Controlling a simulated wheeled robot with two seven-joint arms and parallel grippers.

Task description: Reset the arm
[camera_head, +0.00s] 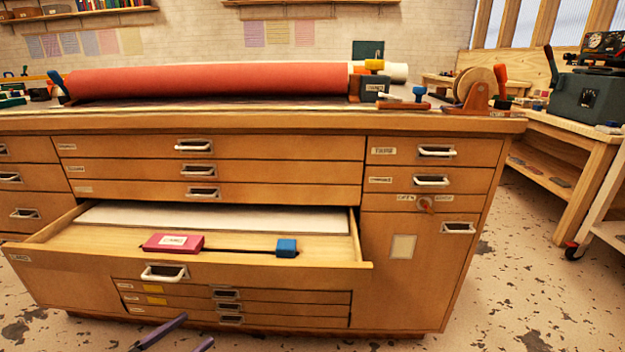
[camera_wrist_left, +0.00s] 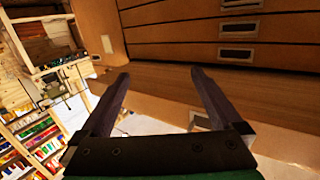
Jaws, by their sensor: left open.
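My left gripper (camera_head: 182,338) shows at the bottom of the head view, in front of the cabinet and below the open drawer (camera_head: 70,254). Only its two dark purple fingers are in that view. In the left wrist view the gripper (camera_wrist_left: 158,80) is open, its fingers spread apart with nothing between them. The cabinet front (camera_wrist_left: 180,35) with its shallow drawers lies beyond the fingertips. My right gripper is in neither view.
The open drawer holds a pink labelled box (camera_head: 173,243), a blue block (camera_head: 286,248) and a pale sheet (camera_head: 215,218). A large red roll (camera_head: 210,82) lies on the cabinet top. A side bench (camera_head: 570,130) stands at right. Speckled floor at front right is clear.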

